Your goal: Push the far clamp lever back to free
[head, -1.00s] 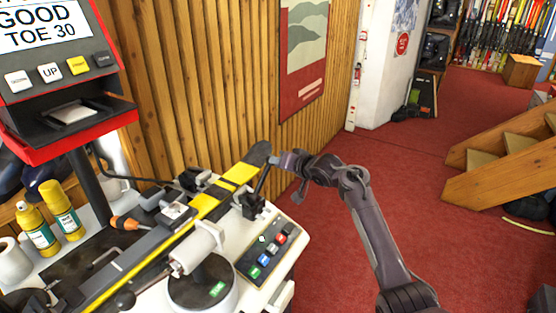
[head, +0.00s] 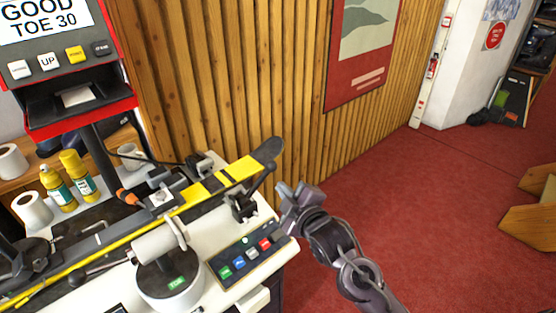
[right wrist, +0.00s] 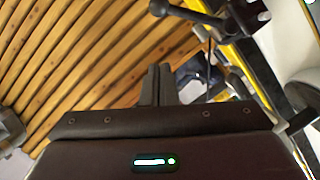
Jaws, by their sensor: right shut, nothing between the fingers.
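The far clamp (head: 240,205) is a black block at the far end of the bench, beside the ski (head: 215,188) with yellow bands. Its black lever (head: 262,180) stands up from it, tilted up and to the right. In the right wrist view the lever's ball knob (right wrist: 160,8) shows at the top, beyond my fingers. My right gripper (head: 288,194) is just right of the lever and the bench edge, apart from the lever. Its fingers (right wrist: 155,85) are together with nothing between them. My left gripper is not in view.
A button panel (head: 245,254) and a white roller (head: 160,242) sit on the near side of the bench. A display on a post (head: 70,65) stands at the left. The slatted wood wall (head: 240,80) is behind. Red floor (head: 400,210) to the right is open.

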